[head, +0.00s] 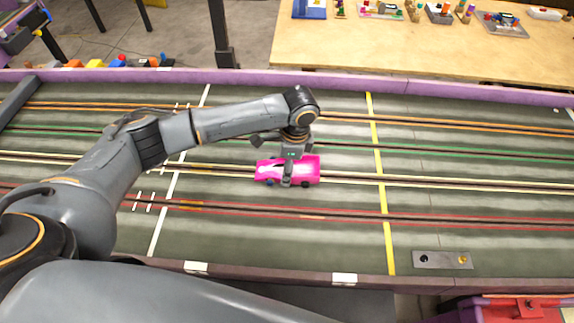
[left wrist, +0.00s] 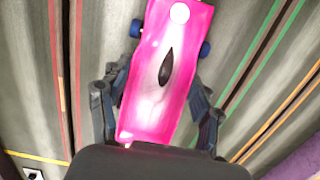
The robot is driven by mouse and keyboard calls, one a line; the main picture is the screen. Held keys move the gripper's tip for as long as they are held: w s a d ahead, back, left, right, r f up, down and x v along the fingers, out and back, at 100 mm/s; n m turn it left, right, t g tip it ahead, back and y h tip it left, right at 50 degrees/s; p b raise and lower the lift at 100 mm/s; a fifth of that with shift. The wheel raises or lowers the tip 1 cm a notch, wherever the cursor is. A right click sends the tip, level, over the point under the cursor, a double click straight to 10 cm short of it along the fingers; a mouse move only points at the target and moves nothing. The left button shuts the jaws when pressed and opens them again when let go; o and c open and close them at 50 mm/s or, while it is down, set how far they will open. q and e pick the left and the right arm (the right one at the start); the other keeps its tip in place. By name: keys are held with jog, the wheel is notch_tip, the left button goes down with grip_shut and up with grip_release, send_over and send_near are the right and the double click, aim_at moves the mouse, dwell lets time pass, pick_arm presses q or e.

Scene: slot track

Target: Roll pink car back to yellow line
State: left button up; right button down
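The pink car (head: 311,170) sits on the dark track, on the lane with pale rails, left of the yellow line (head: 378,160). A clear gap of track lies between them. My left gripper (head: 288,180) points down over the car, with one finger in front of its near side. In the left wrist view, my left gripper's fingers (left wrist: 157,85) lie against both sides of the pink car (left wrist: 165,70), seemingly closed on it. Its blue wheels show beyond them. The yellow line (left wrist: 42,158) shows there at lower left. My right gripper is not in view.
A white line (head: 179,165) crosses the lanes left of the car. A grey plate with two knobs (head: 442,260) lies right of the yellow line. Purple walls (head: 420,91) edge the track; a wooden table (head: 430,50) with toys stands behind.

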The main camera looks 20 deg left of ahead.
aim_at(318, 167)
pick_arm(q)
jog(key=shift+w+d+p, duration=0.15)
jog(key=shift+d, duration=0.4)
jog(key=shift+w+d+p, duration=0.15)
jog(key=shift+d, duration=0.4)
jog(key=shift+c, duration=0.3)
jog(key=shift+w+d, duration=0.25)
jog(key=shift+d, duration=0.6)
jog(key=shift+d, duration=0.1)
jog(key=shift+w+d, duration=0.3)
jog(key=shift+d, duration=0.65)
jog(key=shift+w+d, duration=0.25)
jog(key=shift+d, duration=0.6)
jog(key=shift+d, duration=0.1)
jog(key=shift+w+d, duration=0.3)
jog(key=shift+d, duration=0.65)
jog(key=shift+w+d, duration=0.25)
jog(key=shift+d, duration=0.65)
